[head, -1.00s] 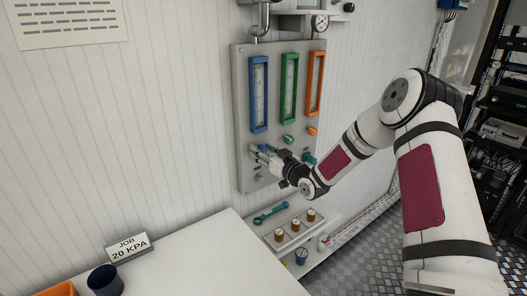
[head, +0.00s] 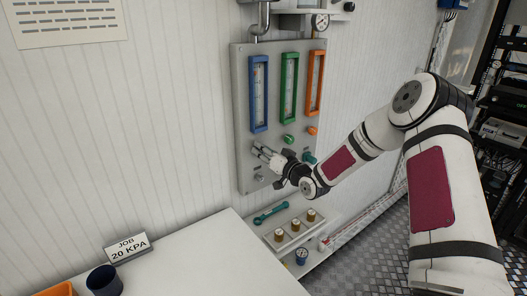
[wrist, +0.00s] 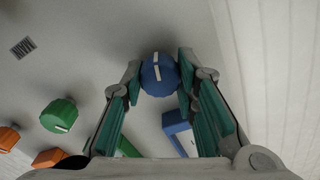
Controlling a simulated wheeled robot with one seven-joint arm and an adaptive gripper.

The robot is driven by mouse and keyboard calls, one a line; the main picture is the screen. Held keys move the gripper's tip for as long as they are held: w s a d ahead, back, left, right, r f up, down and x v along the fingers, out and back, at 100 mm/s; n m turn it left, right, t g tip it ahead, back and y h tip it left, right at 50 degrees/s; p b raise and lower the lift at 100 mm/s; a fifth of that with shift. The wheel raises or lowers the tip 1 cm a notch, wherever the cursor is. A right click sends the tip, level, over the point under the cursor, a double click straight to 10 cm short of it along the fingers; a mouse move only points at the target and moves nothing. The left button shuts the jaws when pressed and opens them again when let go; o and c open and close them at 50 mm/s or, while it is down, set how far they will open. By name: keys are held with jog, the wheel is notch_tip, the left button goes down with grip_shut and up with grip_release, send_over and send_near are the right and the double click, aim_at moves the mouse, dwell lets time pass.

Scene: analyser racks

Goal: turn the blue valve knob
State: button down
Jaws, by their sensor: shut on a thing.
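The blue valve knob (wrist: 158,76) shows in the wrist view, round with a ribbed edge and a white mark that runs nearly up and down, tilted slightly. My gripper (head: 262,153) is at the lower left of the grey panel (head: 244,178), below the blue-framed gauge (head: 258,94). In the wrist view its teal-padded fingers stand on either side of the knob, shut on it. In the head view the fingers hide the knob.
Below are a teal wrench (head: 270,213) and a rack (head: 296,232) of brown-capped vials. A white table (head: 190,262) stands in front.

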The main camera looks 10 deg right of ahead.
jog(key=m, duration=0.6)
jog(key=shift+d+m, duration=0.1)
jog(key=shift+m, duration=0.3)
dwell(0.4)
jog(key=c, duration=1.2)
grip_release()
jog(key=shift+c, duration=0.2)
jog(key=v, duration=1.2)
